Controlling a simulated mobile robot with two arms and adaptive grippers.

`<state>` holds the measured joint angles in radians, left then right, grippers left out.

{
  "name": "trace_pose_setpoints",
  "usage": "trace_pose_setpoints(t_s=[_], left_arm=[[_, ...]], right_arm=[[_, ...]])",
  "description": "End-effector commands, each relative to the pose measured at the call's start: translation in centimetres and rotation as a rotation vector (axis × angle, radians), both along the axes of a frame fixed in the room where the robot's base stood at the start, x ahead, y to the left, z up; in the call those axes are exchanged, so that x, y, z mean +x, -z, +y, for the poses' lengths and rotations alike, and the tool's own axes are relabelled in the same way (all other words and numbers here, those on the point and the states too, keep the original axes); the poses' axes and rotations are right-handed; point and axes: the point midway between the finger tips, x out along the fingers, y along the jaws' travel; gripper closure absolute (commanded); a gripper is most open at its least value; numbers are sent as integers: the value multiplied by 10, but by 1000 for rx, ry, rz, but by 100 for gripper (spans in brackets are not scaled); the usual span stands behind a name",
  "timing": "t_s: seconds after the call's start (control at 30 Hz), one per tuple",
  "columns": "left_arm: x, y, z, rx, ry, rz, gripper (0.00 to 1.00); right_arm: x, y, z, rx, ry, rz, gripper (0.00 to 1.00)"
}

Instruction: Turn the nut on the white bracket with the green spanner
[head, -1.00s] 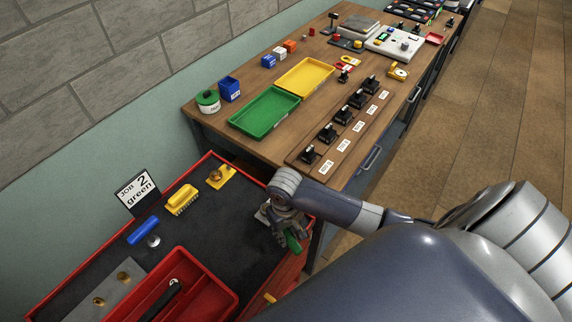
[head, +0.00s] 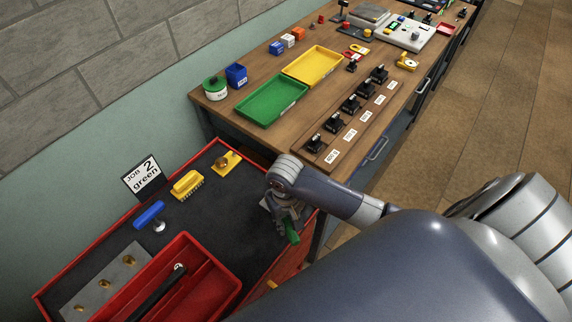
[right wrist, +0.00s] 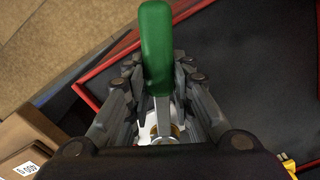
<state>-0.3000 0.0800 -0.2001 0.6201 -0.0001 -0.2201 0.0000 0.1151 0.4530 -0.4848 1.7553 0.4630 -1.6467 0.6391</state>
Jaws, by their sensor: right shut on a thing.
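My right gripper (head: 284,212) is shut on the green spanner (head: 292,236) at the right side of the red-rimmed bench top. In the right wrist view the spanner's green handle (right wrist: 157,45) points up the picture, and its metal shank runs down between the fingers. A brass nut (right wrist: 177,131) shows partly at the shank's lower end, over the white bracket (right wrist: 145,133). The fingers and wrist hide most of the bracket. I cannot tell whether the spanner's jaw sits around the nut or only over it. My left gripper is not in view.
A wooden table (head: 300,130) with trays adjoins behind.

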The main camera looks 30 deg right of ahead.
Motion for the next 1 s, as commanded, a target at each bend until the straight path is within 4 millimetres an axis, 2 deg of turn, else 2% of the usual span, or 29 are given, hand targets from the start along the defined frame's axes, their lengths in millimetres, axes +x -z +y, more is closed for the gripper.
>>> trace_pose_setpoints(t_s=[1.0], left_arm=[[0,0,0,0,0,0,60]], right_arm=[[2,-49,-1,-1,1,-5,100]])
